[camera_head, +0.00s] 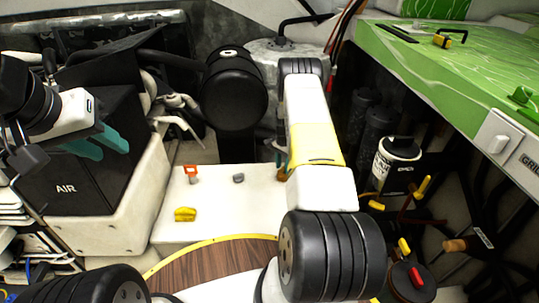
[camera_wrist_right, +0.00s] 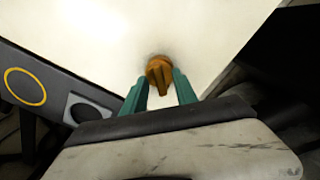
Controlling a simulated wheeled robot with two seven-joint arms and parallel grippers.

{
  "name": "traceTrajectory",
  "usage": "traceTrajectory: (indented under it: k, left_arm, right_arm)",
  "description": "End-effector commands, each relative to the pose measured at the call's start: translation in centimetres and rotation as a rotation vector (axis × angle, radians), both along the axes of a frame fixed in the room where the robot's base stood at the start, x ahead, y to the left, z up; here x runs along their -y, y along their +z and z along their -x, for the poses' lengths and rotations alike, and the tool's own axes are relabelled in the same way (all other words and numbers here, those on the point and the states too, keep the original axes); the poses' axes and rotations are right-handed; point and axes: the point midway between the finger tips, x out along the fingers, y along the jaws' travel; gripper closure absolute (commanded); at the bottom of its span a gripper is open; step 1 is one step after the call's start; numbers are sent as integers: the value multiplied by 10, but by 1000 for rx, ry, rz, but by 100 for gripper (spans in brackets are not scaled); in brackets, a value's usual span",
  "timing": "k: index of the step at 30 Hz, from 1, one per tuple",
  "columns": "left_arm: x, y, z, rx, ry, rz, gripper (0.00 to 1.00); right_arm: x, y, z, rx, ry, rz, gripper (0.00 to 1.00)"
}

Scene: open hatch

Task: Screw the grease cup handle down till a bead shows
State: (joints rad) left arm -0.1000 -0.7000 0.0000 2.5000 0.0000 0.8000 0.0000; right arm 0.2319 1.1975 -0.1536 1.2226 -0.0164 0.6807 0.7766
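An orange-brown knob (camera_wrist_right: 160,72), which looks like the grease cup handle, stands on a white panel in the right wrist view. The teal fingers of my right gripper (camera_wrist_right: 160,88) are parted, one on each side of it. Whether they press on it I cannot tell. No bead shows around the knob. In the head view the knob (camera_head: 281,172) is mostly hidden behind my right arm, and the right gripper (camera_head: 279,157) shows only as a bit of teal. My left gripper (camera_head: 104,147) is open and empty at the left, with its two teal fingers apart.
The white box top (camera_head: 215,228) also carries a red-orange handle (camera_head: 191,173), a yellow knob (camera_head: 185,214) and a grey knob (camera_head: 238,178). A black AIR box (camera_head: 100,185) is by my left gripper. A green counter (camera_head: 450,65) and dark hoses crowd the right.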

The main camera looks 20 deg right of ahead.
Motion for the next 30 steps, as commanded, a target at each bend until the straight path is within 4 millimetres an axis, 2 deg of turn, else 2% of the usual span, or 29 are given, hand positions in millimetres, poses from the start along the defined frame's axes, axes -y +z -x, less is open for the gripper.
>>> traceTrajectory:
  k: [10,30]
  left_arm:
    - [0,0,0,0,0,0,65]
    - [0,0,0,0,0,0,65]
  right_arm:
    - [0,5,-1,1,0,0,65]
    - [0,58,0,0,0,1,65]
